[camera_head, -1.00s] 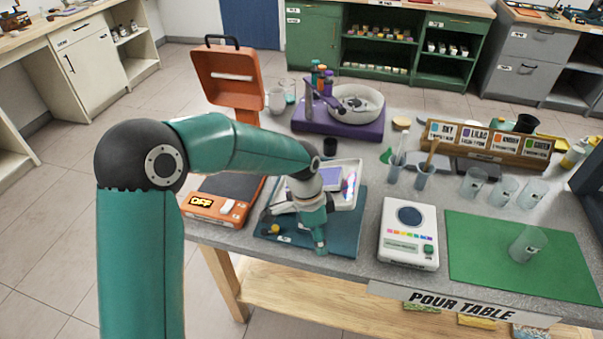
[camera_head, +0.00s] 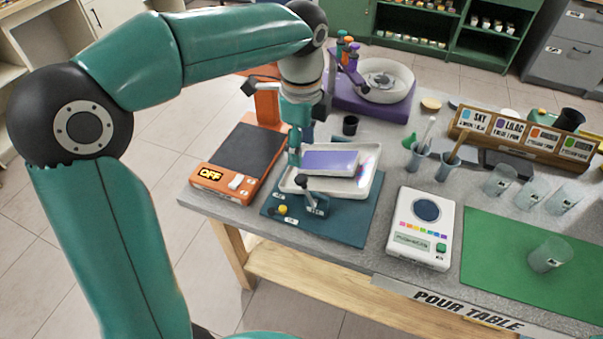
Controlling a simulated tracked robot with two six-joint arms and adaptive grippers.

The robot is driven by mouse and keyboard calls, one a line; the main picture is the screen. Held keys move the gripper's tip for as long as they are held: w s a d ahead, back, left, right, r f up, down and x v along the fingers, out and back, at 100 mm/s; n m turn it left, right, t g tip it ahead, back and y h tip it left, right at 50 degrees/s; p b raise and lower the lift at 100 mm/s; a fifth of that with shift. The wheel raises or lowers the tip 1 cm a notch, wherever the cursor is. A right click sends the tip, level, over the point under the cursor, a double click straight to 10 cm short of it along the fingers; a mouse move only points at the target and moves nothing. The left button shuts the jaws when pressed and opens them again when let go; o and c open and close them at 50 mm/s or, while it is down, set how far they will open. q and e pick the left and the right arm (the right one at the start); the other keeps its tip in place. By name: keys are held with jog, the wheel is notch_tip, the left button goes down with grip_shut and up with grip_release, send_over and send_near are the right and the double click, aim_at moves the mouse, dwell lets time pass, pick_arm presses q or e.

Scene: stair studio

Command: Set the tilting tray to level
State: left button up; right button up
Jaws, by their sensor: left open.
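The tilting tray (camera_head: 356,188) is a shallow white pan on a teal base (camera_head: 350,218) near the table's front edge. A purple slab (camera_head: 330,161) lies in it, with a patch of coloured sheen to its right. Whether the tray is level or slightly tilted I cannot tell. A dark lever-like part (camera_head: 308,184) stands at its front left, and a small yellow knob (camera_head: 282,210) sits on the base's front left. My left gripper (camera_head: 298,152) points down at the tray's back left corner, open, partly hiding that corner. Whether it touches the tray is unclear. My right gripper is not in view.
An orange device marked OFF (camera_head: 210,175) stands left of the base, a white scale-like device (camera_head: 425,228) right of it. A purple stand with a bowl (camera_head: 385,80) and a small black cup (camera_head: 350,125) are behind. Glass beakers (camera_head: 500,180) stand farther right.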

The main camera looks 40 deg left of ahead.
aim_at(301, 178)
pick_arm(q)
notch_tip(301, 178, down, 9)
dwell(0.3)
grip_shut()
dwell(0.3)
